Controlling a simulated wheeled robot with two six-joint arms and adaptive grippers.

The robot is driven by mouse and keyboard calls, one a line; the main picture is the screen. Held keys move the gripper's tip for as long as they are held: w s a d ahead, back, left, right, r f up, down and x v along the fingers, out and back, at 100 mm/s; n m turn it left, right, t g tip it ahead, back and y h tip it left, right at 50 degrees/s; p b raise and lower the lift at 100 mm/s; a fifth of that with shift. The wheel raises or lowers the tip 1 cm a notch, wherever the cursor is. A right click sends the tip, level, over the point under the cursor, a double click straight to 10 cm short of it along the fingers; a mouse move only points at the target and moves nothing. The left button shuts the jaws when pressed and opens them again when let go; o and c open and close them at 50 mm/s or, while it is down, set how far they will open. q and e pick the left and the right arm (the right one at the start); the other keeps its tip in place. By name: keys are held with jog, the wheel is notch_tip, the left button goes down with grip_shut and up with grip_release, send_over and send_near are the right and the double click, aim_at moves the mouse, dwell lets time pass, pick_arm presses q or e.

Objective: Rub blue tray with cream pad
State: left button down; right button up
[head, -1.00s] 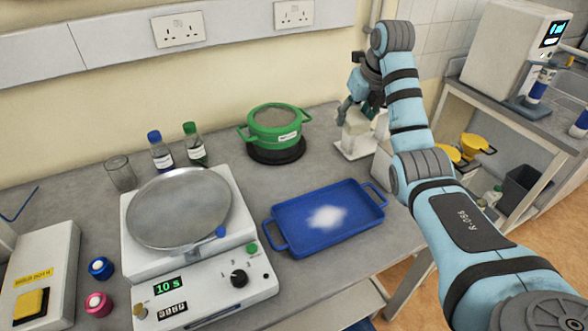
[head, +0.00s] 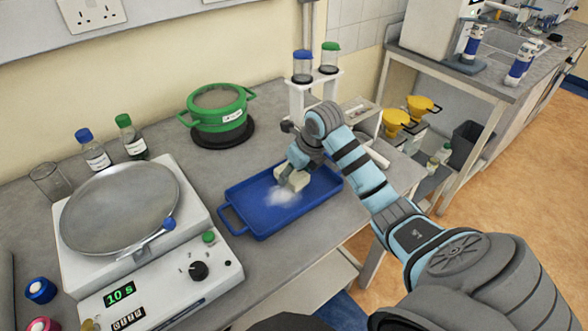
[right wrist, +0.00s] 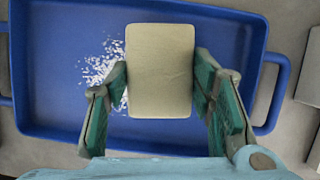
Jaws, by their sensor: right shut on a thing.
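The blue tray (head: 262,218) lies on the grey bench in the head view, with a white powder patch (head: 284,196) on its floor. My right gripper (head: 292,174) is over the tray, shut on the cream pad (head: 291,180). In the right wrist view the cream pad (right wrist: 160,70) sits between the two green-padded fingers, over the blue tray (right wrist: 60,60). White powder (right wrist: 100,66) shows left of the pad, partly hidden by the left finger. I cannot tell whether the pad touches the tray floor. My left gripper is not in view.
A green pot (head: 216,110) stands behind the tray on a black disc. A white machine with a round metal plate (head: 120,205) stands to the left. A white rack (head: 313,90) with capped tubes stands behind my right arm. The bench's front edge is close to the tray.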

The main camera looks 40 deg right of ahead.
jog(key=shift+f+b, duration=0.65)
jog(key=shift+f, duration=0.35)
dwell(0.6)
jog(key=shift+a, duration=0.1)
